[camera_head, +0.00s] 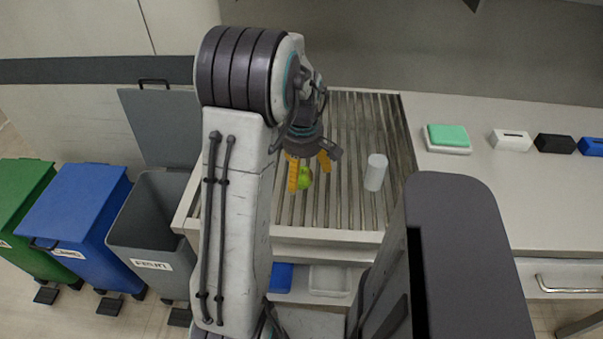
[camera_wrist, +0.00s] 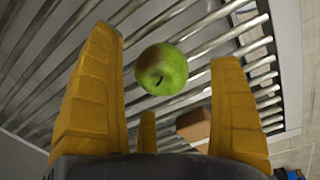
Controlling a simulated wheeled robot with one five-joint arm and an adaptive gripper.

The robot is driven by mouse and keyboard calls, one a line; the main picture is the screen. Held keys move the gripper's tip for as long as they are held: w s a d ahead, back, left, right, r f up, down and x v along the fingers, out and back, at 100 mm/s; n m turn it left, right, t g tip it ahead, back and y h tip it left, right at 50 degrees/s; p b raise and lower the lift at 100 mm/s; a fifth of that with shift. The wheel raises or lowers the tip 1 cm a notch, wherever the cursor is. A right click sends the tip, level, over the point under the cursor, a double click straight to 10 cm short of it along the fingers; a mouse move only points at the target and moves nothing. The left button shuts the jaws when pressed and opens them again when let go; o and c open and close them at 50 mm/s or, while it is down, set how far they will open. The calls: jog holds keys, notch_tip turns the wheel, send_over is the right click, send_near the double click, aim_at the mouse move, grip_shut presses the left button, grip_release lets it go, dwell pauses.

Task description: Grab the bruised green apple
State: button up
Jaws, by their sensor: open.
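The green apple (camera_head: 305,182) lies on the slatted roller conveyor (camera_head: 345,110), partly behind my gripper's fingers in the head view. In the wrist view, the apple (camera_wrist: 161,68) shows a brown patch and a dark stem hollow on its near side. My gripper (camera_head: 308,172) is open above the conveyor, pointing down. In the wrist view, its yellow fingers (camera_wrist: 165,75) stand on either side of the apple, with clear gaps. The apple appears beyond the fingertips, not held; exact depth is hard to tell.
A white cylinder (camera_head: 375,172) stands right of the apple on the rollers. A brown block-like thing (camera_wrist: 194,124) shows near the right finger in the wrist view. Grey (camera_head: 150,232), blue (camera_head: 78,215) and green bins stand at left.

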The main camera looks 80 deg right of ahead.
aim_at(303, 172)
jog(key=shift+d+f+p, duration=0.1)
jog(key=shift+f+p, duration=0.9)
jog(key=shift+f, duration=0.7)
jog(key=shift+c, duration=0.3)
jog(key=c, duration=1.3)
jog(key=shift+o, duration=0.2)
jog(key=shift+r, duration=0.15)
